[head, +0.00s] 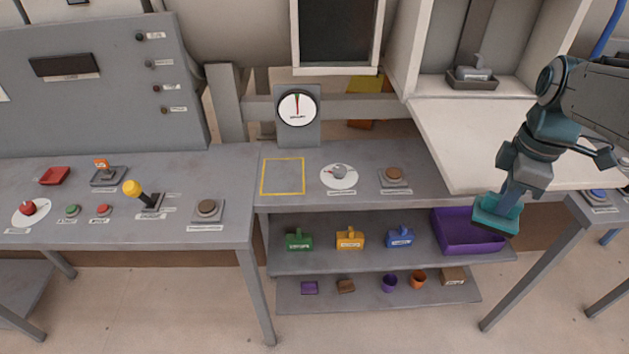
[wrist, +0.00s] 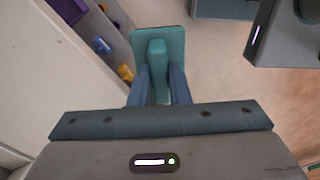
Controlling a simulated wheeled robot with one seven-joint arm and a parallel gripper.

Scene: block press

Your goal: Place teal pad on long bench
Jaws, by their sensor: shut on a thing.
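The teal pad (head: 497,215) hangs from my gripper (head: 511,194), in front of the purple bin at the right of the head view. In the wrist view the teal pad (wrist: 174,38) is a flat plate with an upright grip, and my fingers (wrist: 160,80) are shut on that grip. The pad is in the air, apart from any bench top. Grey bench tops stand to the left: one with buttons and a lever (head: 205,178), and one with a yellow outlined square (head: 325,155). Which is the long bench I cannot tell for sure.
The yellow square (head: 283,191) is empty. A dial gauge (head: 298,108) stands behind it. Green (head: 300,241), yellow (head: 349,240) and blue (head: 400,238) handled blocks and the purple bin (head: 450,238) are on the shelf below. A white press table (head: 470,150) adjoins my arm.

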